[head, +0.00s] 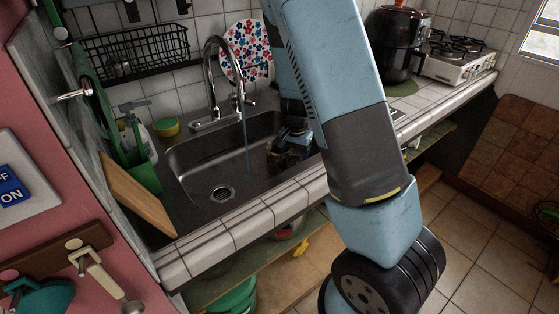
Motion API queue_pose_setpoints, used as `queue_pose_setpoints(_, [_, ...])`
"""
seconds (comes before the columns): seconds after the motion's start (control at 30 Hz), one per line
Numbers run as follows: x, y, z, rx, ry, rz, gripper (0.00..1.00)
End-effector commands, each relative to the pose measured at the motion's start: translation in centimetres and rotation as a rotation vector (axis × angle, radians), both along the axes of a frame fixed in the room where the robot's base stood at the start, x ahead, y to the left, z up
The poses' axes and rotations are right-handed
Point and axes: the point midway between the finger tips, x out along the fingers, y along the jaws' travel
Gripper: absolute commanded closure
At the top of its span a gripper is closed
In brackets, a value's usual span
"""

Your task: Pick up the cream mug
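I cannot pick out a cream mug in the head view. My gripper (289,152) is a dark shape that shows over the right part of the steel sink (190,160), left of my blue arm. It is small and dark, so I cannot tell whether its fingers are open or shut, or whether they hold anything. My arm hides part of the counter and the shelf beneath it.
A tall faucet (212,80) runs water into the sink. A wooden board (138,195) leans at its left. A black air fryer (393,42) and a stove (455,58) stand on the far counter. Open wooden shelving (310,265) lies below; tiled floor is clear at right.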

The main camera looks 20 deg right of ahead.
Motion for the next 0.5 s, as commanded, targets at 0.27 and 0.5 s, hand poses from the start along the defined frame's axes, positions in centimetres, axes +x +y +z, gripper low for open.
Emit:
queue_pose_setpoints(0.27, [0.0,-0.1,-2.4,0.0,-0.001,-0.001,0.34])
queue_pose_setpoints(0.5, [0.0,0.0,-2.4,0.0,-0.001,0.0,0.35])
